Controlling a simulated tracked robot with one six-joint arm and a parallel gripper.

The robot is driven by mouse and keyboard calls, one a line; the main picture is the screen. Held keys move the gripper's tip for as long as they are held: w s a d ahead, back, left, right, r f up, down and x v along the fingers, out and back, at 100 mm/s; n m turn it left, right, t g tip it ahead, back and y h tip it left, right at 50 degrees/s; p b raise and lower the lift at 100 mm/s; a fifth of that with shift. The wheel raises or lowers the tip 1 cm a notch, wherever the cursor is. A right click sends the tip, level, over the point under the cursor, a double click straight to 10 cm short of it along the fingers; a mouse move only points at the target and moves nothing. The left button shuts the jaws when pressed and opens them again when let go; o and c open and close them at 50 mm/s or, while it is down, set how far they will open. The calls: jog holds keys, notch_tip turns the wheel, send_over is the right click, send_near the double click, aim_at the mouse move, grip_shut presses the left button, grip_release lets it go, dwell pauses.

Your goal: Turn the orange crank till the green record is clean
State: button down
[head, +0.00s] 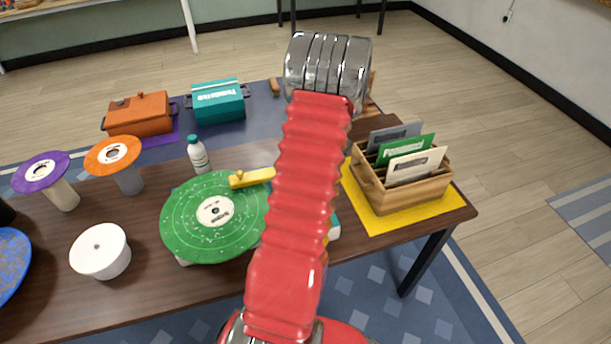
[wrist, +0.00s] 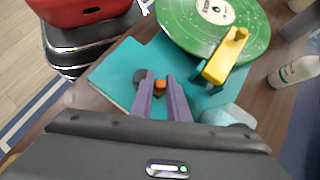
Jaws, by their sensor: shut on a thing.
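The green record (head: 185,215) lies flat on the turntable machine on the table, with a pale label in its middle and pale specks over its surface. It also shows at the top of the wrist view (wrist: 190,22). A yellow arm (head: 250,178) reaches over its edge. The machine's teal body (wrist: 115,78) shows in the wrist view. My gripper (wrist: 158,85) has its purple fingers shut on the orange crank (wrist: 160,84), of which only a small orange part shows between the fingertips. In the head view my red arm hides the gripper and the crank.
A white bottle (head: 198,156) stands behind the record. A white cylinder (head: 101,252) and stands with a purple disc (head: 42,172) and an orange disc (head: 113,155) are left. A wooden crate (head: 425,193) of sleeves stands right on a yellow mat. Orange (head: 139,114) and teal (head: 217,101) boxes stand behind.

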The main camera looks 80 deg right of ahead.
jog(key=shift+a, duration=0.2)
jog(key=c, duration=1.7)
grip_release()
jog(key=shift+d, duration=0.1)
jog(key=v, duration=1.3)
jog(key=shift+s+d+r, duration=0.1)
jog(key=shift+d+r, duration=0.15)
jog(key=shift+d, duration=0.05)
